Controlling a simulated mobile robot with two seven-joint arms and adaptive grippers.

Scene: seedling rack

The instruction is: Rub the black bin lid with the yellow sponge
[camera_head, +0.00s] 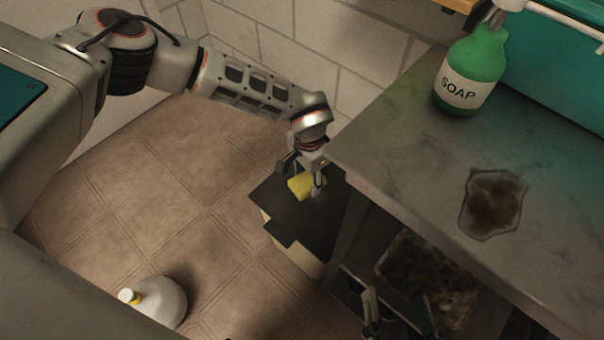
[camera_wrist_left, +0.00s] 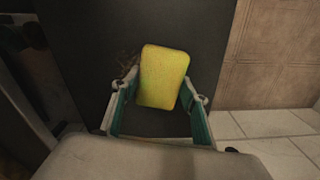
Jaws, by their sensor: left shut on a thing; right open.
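The yellow sponge (camera_head: 300,187) is held between the fingers of my left gripper (camera_head: 308,183), over the black bin lid (camera_head: 280,205) beside the counter. In the left wrist view the sponge (camera_wrist_left: 163,77) sits between the green-padded fingers (camera_wrist_left: 160,110), with the dark lid (camera_wrist_left: 100,35) behind it. I cannot tell whether the sponge touches the lid. A faint brownish smudge (camera_wrist_left: 127,62) shows on the lid beside the sponge. My right gripper (camera_head: 397,310) is open at the bottom of the head view, in front of the counter, and appears empty.
The grey counter (camera_head: 400,150) rises right beside the bin, with a dark stain (camera_head: 493,202) and a green soap bottle (camera_head: 470,72) on it. A dirty, mottled item (camera_head: 430,278) lies below its edge. A white bottle (camera_head: 160,300) stands on the tiled floor, which is otherwise clear at left.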

